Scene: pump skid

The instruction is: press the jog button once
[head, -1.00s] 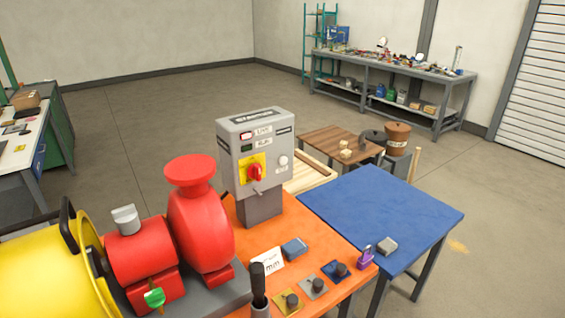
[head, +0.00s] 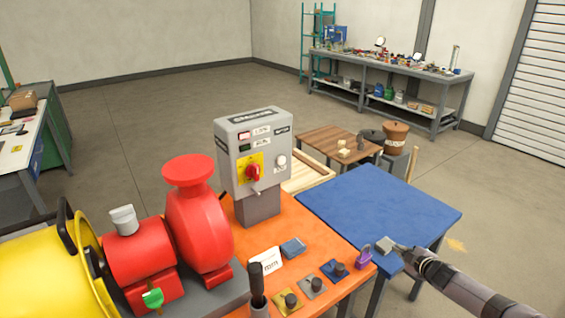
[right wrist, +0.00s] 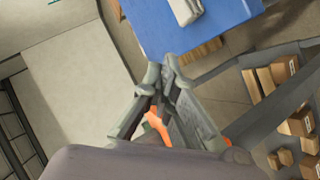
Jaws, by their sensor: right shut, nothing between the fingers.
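The grey control box (head: 255,155) stands upright on the orange bench. A round white button (head: 282,160) is on the right of its front face, with a small label below that I cannot read clearly; it is the likely jog button. A red rotary switch (head: 253,173) on a yellow plate sits left of it. My right gripper (head: 402,252) is at the near right corner of the blue table, well apart from the box. In the right wrist view its fingers (right wrist: 160,75) are together and empty. My left gripper is not in view.
The blue table (head: 380,210) is mostly clear. A grey block (head: 384,244) and a purple padlock (head: 364,257) are near my right gripper. The red pump (head: 198,220) stands left of the box. Several small locks and a white card (head: 266,261) lie on the orange bench (head: 300,238).

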